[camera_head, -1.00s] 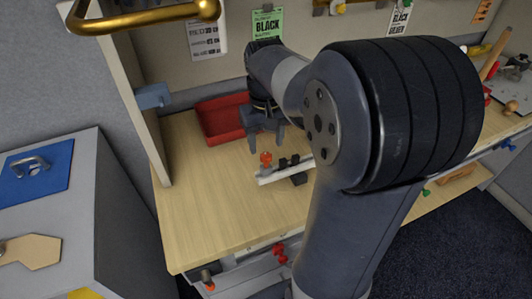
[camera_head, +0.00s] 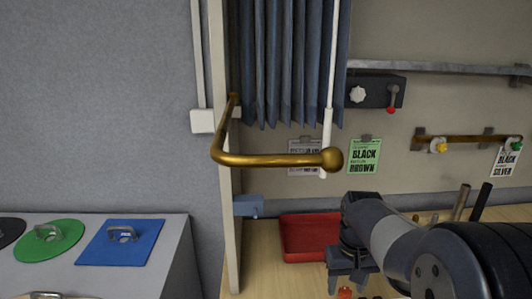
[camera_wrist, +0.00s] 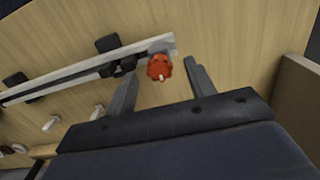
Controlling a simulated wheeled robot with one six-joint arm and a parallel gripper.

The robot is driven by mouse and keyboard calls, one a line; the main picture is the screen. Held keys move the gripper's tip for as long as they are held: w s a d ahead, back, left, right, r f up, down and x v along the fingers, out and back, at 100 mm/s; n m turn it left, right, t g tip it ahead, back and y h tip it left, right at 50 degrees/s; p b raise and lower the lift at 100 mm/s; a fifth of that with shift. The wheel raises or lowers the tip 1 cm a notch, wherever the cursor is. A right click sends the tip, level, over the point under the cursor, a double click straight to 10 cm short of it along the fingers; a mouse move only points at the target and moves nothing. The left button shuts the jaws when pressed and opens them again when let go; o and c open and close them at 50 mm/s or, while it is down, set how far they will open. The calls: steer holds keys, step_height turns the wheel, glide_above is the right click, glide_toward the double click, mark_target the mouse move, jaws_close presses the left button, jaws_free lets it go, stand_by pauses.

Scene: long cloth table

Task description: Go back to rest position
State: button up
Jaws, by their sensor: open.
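My gripper (camera_head: 347,279) is over the wooden table (camera_head: 262,262), just in front of a red tray (camera_head: 296,238) in the head view. In the wrist view my gripper (camera_wrist: 162,88) has its two fingers spread apart with nothing held between them. Beyond and between the fingertips, an orange-red knob (camera_wrist: 159,67) sits at the end of a pale rail (camera_wrist: 85,66) with black clamps. The orange-red knob also shows at the bottom of the head view (camera_head: 345,293). My arm fills the lower right of the head view.
A brass bar (camera_head: 270,159) juts out from the panel at the left, above the table. A blue curtain (camera_head: 290,60) hangs behind. A grey cabinet at the left carries a blue plate (camera_head: 120,242) and a green disc (camera_head: 50,240). A black box (camera_head: 375,91) hangs on the wall.

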mark_target(341, 297)
step_height(341, 297, down, 5)
steer(key=shift+f, duration=0.2)
steer(key=shift+a+f, duration=0.1)
steer(key=shift+a, duration=0.3)
